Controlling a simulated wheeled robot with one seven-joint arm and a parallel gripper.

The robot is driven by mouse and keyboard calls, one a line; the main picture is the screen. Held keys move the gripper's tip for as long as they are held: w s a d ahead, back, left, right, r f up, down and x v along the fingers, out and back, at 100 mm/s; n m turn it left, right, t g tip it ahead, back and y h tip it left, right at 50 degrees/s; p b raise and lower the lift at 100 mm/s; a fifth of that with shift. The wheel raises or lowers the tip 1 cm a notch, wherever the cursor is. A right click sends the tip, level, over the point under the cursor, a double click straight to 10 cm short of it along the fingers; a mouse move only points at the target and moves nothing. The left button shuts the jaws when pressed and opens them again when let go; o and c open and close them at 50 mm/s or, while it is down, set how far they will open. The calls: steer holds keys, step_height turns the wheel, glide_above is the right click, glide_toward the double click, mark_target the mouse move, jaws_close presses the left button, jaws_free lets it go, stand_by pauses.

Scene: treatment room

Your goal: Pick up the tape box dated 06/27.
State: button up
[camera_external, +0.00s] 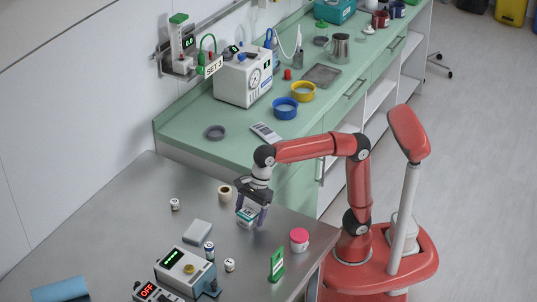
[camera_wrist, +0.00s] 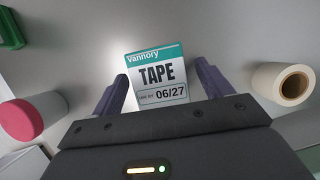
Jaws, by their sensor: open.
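The tape box (camera_wrist: 157,75) is white with a teal band and reads "TAPE" and "06/27" in the wrist view. In the external view the tape box (camera_external: 246,217) is at the steel table's right part, under my gripper. My gripper (camera_wrist: 162,82) points down with its purple fingers apart, one on each side of the box. In the external view my gripper (camera_external: 252,212) partly covers the box. I cannot tell whether the fingers touch it. The box's lower end is hidden behind the gripper body in the wrist view.
A tape roll (camera_wrist: 284,82) stands to one side and a pink-lidded jar (camera_wrist: 34,118) to the other. A green stand (camera_external: 277,264), small bottles and a beige device (camera_external: 184,268) are on the steel table (camera_external: 110,215). A green counter (camera_external: 200,142) stands behind.

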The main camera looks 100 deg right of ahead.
steer(key=shift+w+a+f, duration=0.1)
steer(key=shift+f, duration=0.3)
steer(key=shift+c, duration=0.2)
steer(key=c, duration=1.1)
steer(key=shift+o, duration=0.2)
